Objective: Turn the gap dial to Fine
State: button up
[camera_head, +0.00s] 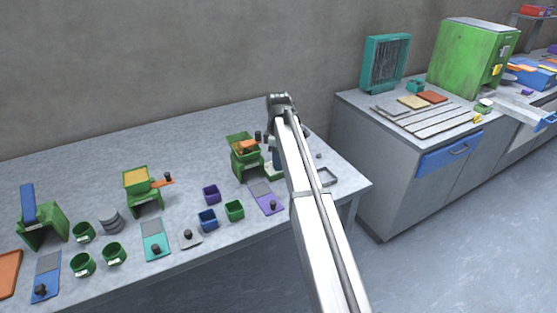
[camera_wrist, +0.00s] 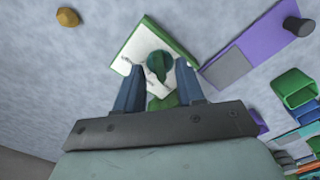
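In the wrist view a round dark green dial (camera_wrist: 160,65) stands on a white plate (camera_wrist: 148,45) with green edges. Dark marks on the plate are too small to read, so I cannot tell the dial's setting. My gripper (camera_wrist: 156,70) is open, with one blue finger on either side of the dial and visible gaps to it. I cannot tell how high the fingertips are above the plate. In the head view my arm reaches to the right end of the bench, beside a green hopper machine (camera_head: 243,163) with orange material on top; the arm hides part of that spot.
A purple board (camera_head: 270,204) with a dark knob lies close by; it also shows in the wrist view (camera_wrist: 262,38). Green and blue cups (camera_head: 234,210) stand to the left. A yellowish lump (camera_wrist: 67,17) lies on the bench. A grey cabinet (camera_head: 390,180) stands right, across a gap.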

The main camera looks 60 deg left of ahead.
notch_tip(320, 180, up, 13)
dwell(0.5)
dwell(0.4)
